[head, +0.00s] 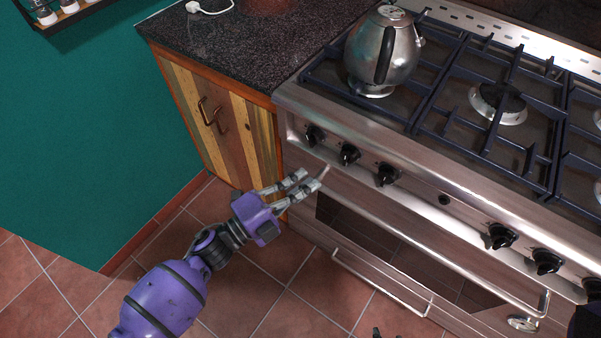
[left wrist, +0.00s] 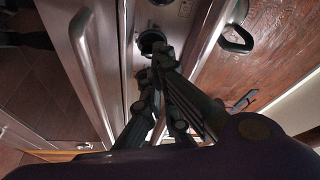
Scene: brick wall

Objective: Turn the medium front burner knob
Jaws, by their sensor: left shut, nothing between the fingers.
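The stove front (head: 440,200) carries black knobs in two groups. The left group has knobs at its left end (head: 314,135), middle (head: 349,153) and right end (head: 388,174). The right group includes one knob (head: 500,236) and another (head: 546,261). No label shows which one is the medium front burner knob. My left gripper (head: 308,181) is shut and empty, in front of the stove's left end, below the left group. In the left wrist view its fingertips (left wrist: 163,62) appear close below a black knob (left wrist: 152,41); I cannot tell if they touch. Dark tips, perhaps my right gripper (head: 384,333), barely show at the bottom edge.
The oven handle (head: 430,248) runs along the front below the knobs, with a lower drawer handle (head: 380,285) beneath. A kettle (head: 382,52) stands on the stovetop grates (head: 440,75). A wooden cabinet (head: 225,135) adjoins at left. Tiled floor (head: 290,315) is open in front.

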